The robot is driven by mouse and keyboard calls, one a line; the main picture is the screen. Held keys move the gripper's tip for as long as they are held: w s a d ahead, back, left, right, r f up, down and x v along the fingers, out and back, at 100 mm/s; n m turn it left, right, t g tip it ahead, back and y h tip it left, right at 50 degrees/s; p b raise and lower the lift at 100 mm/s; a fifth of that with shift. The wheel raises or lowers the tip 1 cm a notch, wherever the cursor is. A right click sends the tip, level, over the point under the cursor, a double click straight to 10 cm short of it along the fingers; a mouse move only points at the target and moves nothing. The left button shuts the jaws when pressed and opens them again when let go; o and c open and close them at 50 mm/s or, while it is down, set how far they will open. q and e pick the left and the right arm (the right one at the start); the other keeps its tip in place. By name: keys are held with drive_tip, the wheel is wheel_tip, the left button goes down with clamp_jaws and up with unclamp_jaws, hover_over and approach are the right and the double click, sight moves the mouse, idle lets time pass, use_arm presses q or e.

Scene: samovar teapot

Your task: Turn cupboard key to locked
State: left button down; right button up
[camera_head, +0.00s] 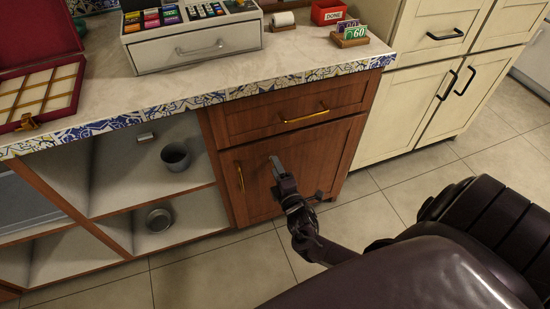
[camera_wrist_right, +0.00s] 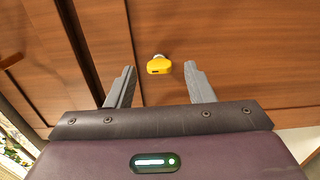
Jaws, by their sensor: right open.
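The brown wooden cupboard door (camera_head: 330,153) is closed, below a drawer. The yellow key (camera_wrist_right: 159,67) sticks out from a silver lock (camera_wrist_right: 158,56) on it in the right wrist view. In the head view I cannot make out the key, which seems hidden by my right gripper (camera_head: 277,165). That gripper is in front of the door. In the wrist view my right gripper (camera_wrist_right: 160,72) is open, its fingers either side of the key with gaps, not touching it. My left gripper is not in view.
The brass door handle (camera_head: 240,176) is left of my right gripper, and the drawer handle (camera_head: 304,117) is above. Open shelves (camera_head: 110,170) with a dark mug (camera_head: 176,156) are at left. The tiled floor (camera_head: 220,272) is clear.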

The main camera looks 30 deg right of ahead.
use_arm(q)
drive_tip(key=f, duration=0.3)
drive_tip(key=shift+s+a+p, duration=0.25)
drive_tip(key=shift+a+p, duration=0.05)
use_arm(e)
drive_tip(key=v, duration=0.5)
drive_tip(key=shift+s+a, duration=0.15)
drive_tip(key=shift+s, duration=0.2)
drive_tip(key=shift+f, duration=0.1)
drive_tip(key=s+a+f+m+g+y, duration=0.4)
drive_tip(key=s+a+f+m+g, duration=0.7)
drive_tip(key=s+f+g, duration=0.15)
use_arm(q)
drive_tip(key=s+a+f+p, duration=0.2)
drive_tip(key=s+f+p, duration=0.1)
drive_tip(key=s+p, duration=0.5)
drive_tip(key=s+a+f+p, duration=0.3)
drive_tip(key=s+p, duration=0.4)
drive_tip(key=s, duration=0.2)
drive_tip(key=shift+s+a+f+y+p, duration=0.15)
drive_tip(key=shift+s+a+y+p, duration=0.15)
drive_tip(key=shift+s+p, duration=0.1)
use_arm(e)
drive_tip(key=s+d+f+m+g, duration=0.1)
drive_tip(key=s+f+g, duration=0.1)
drive_tip(key=s, duration=0.9)
drive_tip(key=s+d+f+m+g, duration=0.1)
drive_tip(key=s+d+f+g, duration=0.1)
drive_tip(key=s, duration=1)
drive_tip(key=shift+f, duration=0.75)
